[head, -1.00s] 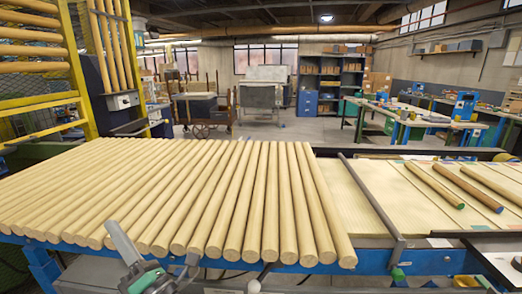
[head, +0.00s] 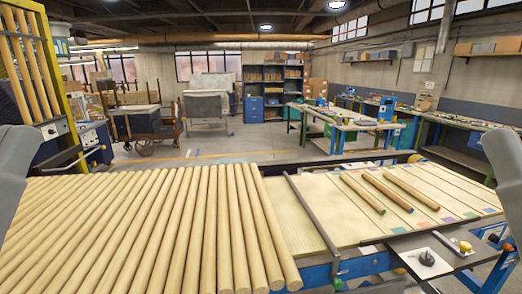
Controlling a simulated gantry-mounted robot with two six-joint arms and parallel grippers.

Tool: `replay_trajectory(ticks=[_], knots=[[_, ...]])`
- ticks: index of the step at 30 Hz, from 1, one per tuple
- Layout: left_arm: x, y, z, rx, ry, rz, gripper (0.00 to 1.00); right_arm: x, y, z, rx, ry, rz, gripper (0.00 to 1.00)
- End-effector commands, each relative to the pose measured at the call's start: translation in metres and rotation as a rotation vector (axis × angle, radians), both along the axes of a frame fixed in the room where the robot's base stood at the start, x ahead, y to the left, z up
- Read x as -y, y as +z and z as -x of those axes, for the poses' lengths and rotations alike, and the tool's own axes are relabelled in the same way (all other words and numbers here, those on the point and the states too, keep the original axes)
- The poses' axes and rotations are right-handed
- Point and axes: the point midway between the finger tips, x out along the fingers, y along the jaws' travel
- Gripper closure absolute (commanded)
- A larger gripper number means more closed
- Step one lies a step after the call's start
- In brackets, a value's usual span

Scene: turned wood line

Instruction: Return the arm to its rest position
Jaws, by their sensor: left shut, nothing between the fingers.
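The fingertips are not clearly seen, and nothing is held there. A similar grey part of my right arm (head: 505,175) cuts in at the right edge. My right gripper is not in view. Neither visible arm part lies over the middle of the worktop.
Many pale wooden rods (head: 150,225) lie side by side at the left front. A dark rail (head: 309,216) separates them from a board (head: 330,215) with several rods. Benches (head: 345,123) stand behind.

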Motion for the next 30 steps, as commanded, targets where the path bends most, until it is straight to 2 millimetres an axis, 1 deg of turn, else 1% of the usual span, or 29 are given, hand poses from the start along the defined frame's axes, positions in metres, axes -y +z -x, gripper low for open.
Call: replay_trajectory(ticks=[1,2,3,5,6,8,9,15,18,21,23,27,30], knots=[[0.0,0.042,0.0,-0.001,-0.001,0.001,1.0,0.0,0.042,0.0,-0.001,0.0,0.0,0.5],[0.0,0.055,0.0,-0.001,-0.001,0.0,1.0,0.0,0.055,0.0,-0.001,0.0,0.0,0.5],[0.0,0.072,0.0,-0.001,-0.002,0.001,1.0,0.0,0.072,0.0,-0.002,0.0,0.0,0.5],[0.0,0.102,0.0,-0.001,-0.002,0.001,1.0,0.0,0.101,0.0,-0.002,0.0,0.0,0.5],[0.0,0.122,-0.001,-0.001,-0.002,0.001,1.0,0.0,0.121,-0.001,-0.002,0.0,0.0,0.5],[0.0,0.153,-0.001,-0.001,-0.003,0.001,1.0,0.0,0.152,0.0,-0.002,0.0,0.0,0.5],[0.0,0.173,-0.001,-0.001,-0.003,0.001,1.0,0.0,0.173,-0.001,-0.002,0.0,0.0,0.5],[0.0,0.269,-0.001,-0.001,-0.004,0.001,1.0,0.0,0.269,-0.001,-0.002,0.0,0.0,0.5],[0.0,0.302,-0.001,-0.001,-0.004,0.001,1.0,0.0,0.302,0.0,-0.002,0.0,0.0,0.5],[0.0,0.319,-0.001,-0.002,-0.004,0.001,1.0,0.0,0.319,-0.001,-0.002,0.0,0.0,0.5],[0.0,0.323,-0.001,-0.002,-0.004,0.001,1.0,0.0,0.322,-0.001,-0.002,0.0,0.0,0.5],[0.0,0.32,-0.001,-0.001,-0.004,0.001,1.0,0.0,0.32,-0.001,-0.003,0.0,0.0,0.5],[0.0,0.31,-0.001,-0.001,-0.004,0.001,1.0,0.0,0.31,-0.001,-0.003,0.0,0.0,0.5]])
